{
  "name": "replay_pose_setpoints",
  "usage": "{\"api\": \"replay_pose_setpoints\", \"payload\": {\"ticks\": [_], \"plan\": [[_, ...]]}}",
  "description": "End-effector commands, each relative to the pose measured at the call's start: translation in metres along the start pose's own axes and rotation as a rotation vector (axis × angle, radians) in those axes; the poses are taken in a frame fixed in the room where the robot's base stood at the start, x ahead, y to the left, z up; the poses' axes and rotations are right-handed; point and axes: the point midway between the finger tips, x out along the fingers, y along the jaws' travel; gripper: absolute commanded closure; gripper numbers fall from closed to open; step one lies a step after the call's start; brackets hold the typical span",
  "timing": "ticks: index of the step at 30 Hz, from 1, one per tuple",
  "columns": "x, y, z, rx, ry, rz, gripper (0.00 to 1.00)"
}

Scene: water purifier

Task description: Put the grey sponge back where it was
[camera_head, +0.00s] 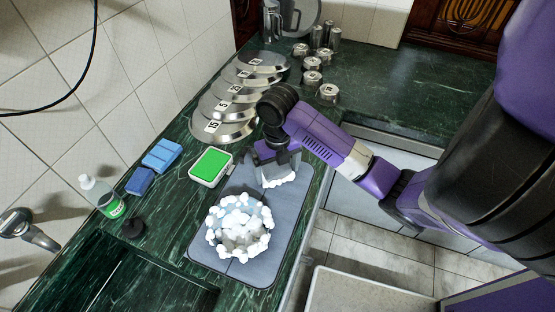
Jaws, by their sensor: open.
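A grey block, which looks like the grey sponge (268,177), stands on the blue-grey mat (261,273) at its far end, with white foam along its lower edge. My gripper (275,162) is open and points down right at this block; its fingers overlap it in the picture. I cannot tell whether they touch it. Nearer on the same mat is a grey object (240,236) heaped with white foam; its shape is mostly hidden.
A white device with a green face (211,166) is left of the mat. Farther left are blue sponges (161,156), a bottle (102,197) and a sink (120,290). Numbered metal plates (222,128) and small metal weights (312,78) stand behind. The right back counter is clear.

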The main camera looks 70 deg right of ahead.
Motion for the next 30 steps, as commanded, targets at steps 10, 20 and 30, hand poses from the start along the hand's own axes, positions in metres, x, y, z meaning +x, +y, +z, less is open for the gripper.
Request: {"api": "replay_pose_setpoints", "payload": {"ticks": [10, 20, 30], "plan": [[-0.062, -0.002, 0.002, -0.004, -0.005, -0.006, 0.06], [-0.108, -0.001, 0.001, -0.002, -0.003, -0.003, 0.06], [-0.123, 0.05, 0.006, 0.037, -0.046, 0.118, 0.06]]}}
